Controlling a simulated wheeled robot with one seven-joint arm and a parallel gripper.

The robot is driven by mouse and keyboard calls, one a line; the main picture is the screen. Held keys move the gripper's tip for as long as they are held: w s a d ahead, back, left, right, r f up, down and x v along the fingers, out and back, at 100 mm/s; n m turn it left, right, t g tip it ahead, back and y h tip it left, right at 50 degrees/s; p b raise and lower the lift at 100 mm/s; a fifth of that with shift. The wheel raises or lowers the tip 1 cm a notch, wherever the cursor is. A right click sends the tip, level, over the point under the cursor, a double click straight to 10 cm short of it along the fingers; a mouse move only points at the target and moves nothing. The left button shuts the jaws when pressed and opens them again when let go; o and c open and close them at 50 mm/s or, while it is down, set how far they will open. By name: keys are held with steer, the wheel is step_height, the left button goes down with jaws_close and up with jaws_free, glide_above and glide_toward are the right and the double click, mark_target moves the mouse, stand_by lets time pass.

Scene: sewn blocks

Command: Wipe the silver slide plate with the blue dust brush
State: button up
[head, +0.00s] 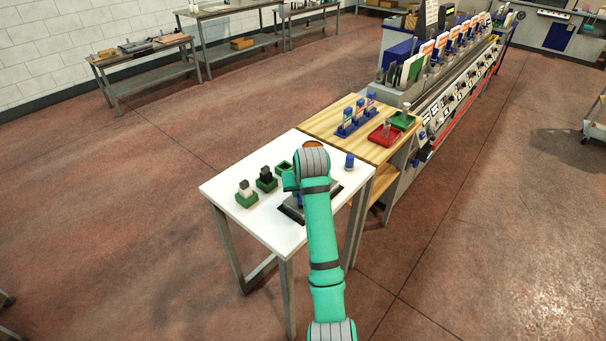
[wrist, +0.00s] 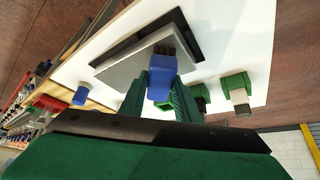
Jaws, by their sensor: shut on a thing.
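My gripper (wrist: 160,88) is shut on the blue dust brush (wrist: 162,72), with a green finger on either side of its handle. The brush's dark bristles (wrist: 166,48) point away from the gripper, over the silver slide plate (wrist: 122,76). I cannot tell whether they touch it. The plate is a flat grey slab in a black frame (wrist: 188,38) on the white table. In the head view, my arm hides most of the plate and the gripper; the black frame's corner (head: 289,213) shows left of the arm.
On the white table (head: 232,183), green holders with a white-topped block (head: 245,190) and a black block (head: 266,174) stand left of the plate. A wooden table (head: 327,122) with red and green trays adjoins behind.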

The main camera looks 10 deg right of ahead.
step_height(320, 180, up, 8)
steer(key=shift+w+f, duration=0.15)
steer(key=shift+f, duration=0.1)
steer(key=shift+d, duration=0.2)
steer(key=shift+a, duration=0.1)
stand_by(0.5)
